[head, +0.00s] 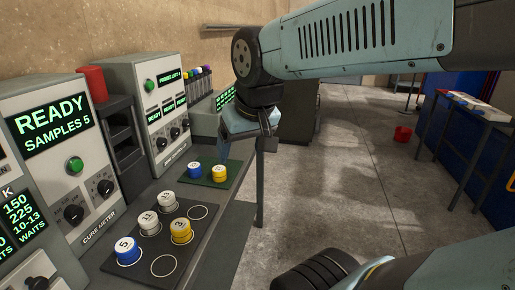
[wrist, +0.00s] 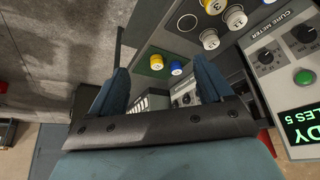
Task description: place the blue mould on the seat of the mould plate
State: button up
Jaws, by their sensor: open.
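A blue mould (head: 128,252) with a white top marked 5 stands upright on a dark plate (head: 193,239) with ringed seats. Another blue piece (head: 194,172) stands beside a yellow one on a small green plate (head: 212,182); the pair also shows in the wrist view, the blue one (wrist: 177,68) right of the yellow one. I cannot tell which plate is the mould plate. My gripper (head: 262,128) hangs above and right of the green plate, apart from everything. In the wrist view its blue-grey fingers (wrist: 160,85) are spread, with nothing held between them.
A red cup (head: 92,84) stands on a dark rack.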

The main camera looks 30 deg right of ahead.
jog(key=shift+s+d+t, duration=0.3)
jog(key=shift+s+d, duration=0.8)
